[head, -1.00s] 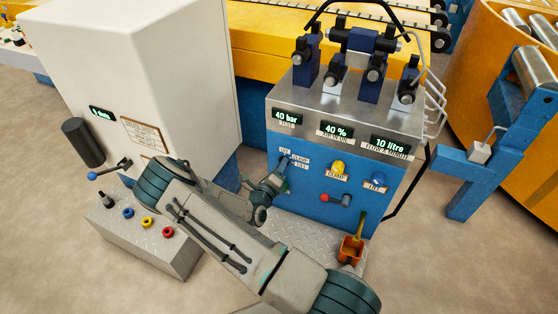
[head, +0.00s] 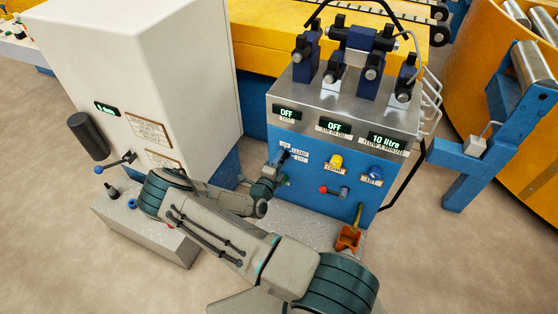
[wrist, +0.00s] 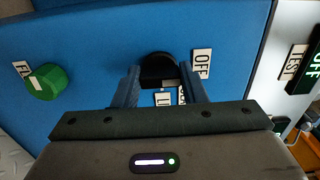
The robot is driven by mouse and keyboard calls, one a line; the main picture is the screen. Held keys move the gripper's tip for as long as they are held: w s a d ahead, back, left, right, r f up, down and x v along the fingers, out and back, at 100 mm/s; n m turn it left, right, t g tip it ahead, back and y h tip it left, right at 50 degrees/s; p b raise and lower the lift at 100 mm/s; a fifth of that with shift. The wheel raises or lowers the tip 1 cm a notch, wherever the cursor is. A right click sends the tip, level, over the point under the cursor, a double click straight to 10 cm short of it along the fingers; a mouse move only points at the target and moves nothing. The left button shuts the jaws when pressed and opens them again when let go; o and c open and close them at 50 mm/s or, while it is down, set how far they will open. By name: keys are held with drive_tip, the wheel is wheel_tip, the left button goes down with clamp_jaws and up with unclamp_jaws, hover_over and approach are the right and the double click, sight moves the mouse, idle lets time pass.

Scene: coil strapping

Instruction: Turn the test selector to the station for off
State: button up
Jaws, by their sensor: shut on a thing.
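The test selector is a black round knob on the blue panel, seen in the wrist view (wrist: 157,67) between my fingers. My gripper (wrist: 158,92) is shut on it, with one finger on each side. In the head view my gripper (head: 275,171) is at the panel's left part and largely hides the knob. A white OFF plate (wrist: 202,63) sits right of the knob in the wrist view. Other station plates are partly hidden behind the fingers. The knob's pointer is not clear. The test display (head: 286,113) reads OFF, and the middle display (head: 333,126) also reads OFF.
The third display (head: 387,144) reads 10 litre. A yellow button (head: 336,161), a blue button (head: 375,173) and a red-ended lever (head: 334,191) are right of my gripper. A green knob (wrist: 45,82) is nearby. A white cabinet (head: 140,80) stands left.

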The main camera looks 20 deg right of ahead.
idle(0.3)
drive_tip(key=o, duration=1)
drive_tip(key=p+v, duration=0.1)
drive_tip(key=v, duration=1.3)
